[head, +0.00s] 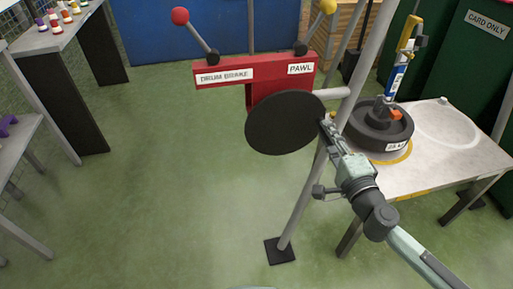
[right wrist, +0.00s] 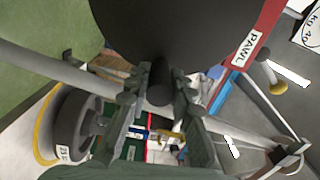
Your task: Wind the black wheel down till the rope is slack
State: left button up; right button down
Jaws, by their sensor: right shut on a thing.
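The black wheel (head: 285,122) is a flat disc at the red frame; it fills the top of the right wrist view (right wrist: 165,25). My right gripper (head: 328,128) is at the wheel's right edge. In the right wrist view its fingers (right wrist: 159,95) are shut on the dark handle (right wrist: 160,80) that sticks out from the wheel. A dark round weight (head: 378,128) with a white label sits on the table at the right, under a blue and white piece and a yellow hook (head: 408,38). I cannot make out the rope or its tension. My left gripper is out of view.
The red panel carries a DRUM BRAKE lever (head: 195,35) with a red ball and a PAWL lever (head: 315,25) with a yellow ball. Grey poles stand close to my right arm. The table (head: 440,165) is at the right.

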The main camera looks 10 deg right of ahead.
jog(key=shift+w+r, duration=0.1)
jog(key=shift+r, duration=0.4)
jog(key=shift+a+r+n, duration=0.1)
jog(key=shift+r+n, duration=0.75)
jog(key=shift+n, duration=0.35)
jog(key=shift+r, duration=0.1)
jog(key=shift+r+n, duration=0.15)
jog(key=shift+n, duration=0.15)
jog(key=shift+a+r+n, duration=0.35)
jog(key=shift+r+n, duration=0.25)
jog(key=shift+n, duration=0.3)
jog(key=shift+r, duration=0.1)
jog(key=shift+a+r+n, duration=0.45)
jog(key=shift+r+n, duration=0.1)
jog(key=shift+n, duration=0.45)
jog(key=shift+r, duration=0.1)
